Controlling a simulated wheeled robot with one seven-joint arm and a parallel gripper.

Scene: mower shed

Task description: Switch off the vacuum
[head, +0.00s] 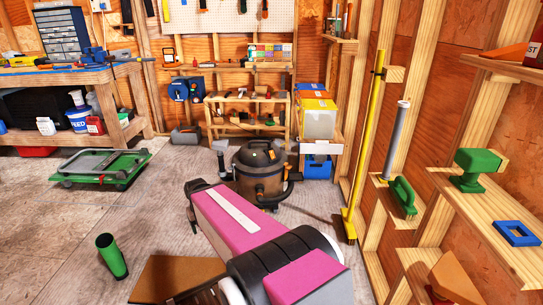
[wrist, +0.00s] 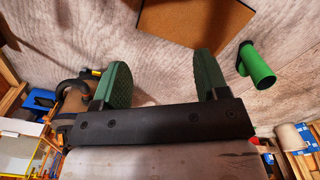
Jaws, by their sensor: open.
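The vacuum (head: 258,172) is a round shop vacuum with a dark top, a brownish drum and black hose parts. It stands on the floor in the middle of the head view, just beyond my pink arm, which covers part of its lower front. A small orange spot shows on its top; I cannot tell the switch or its position. Part of the vacuum (wrist: 74,101) also shows at the left of the wrist view, partly behind a finger. My gripper (wrist: 163,74) has its green fingers wide apart with nothing between them. It cannot be made out in the head view.
A green cylinder (head: 112,256) stands on the floor at left, near a brown board (head: 175,279). A green-edged dolly (head: 101,167) lies farther back. A yellow pole (head: 364,150) and wooden shelves (head: 485,222) line the right. Floor left of the vacuum is fairly clear.

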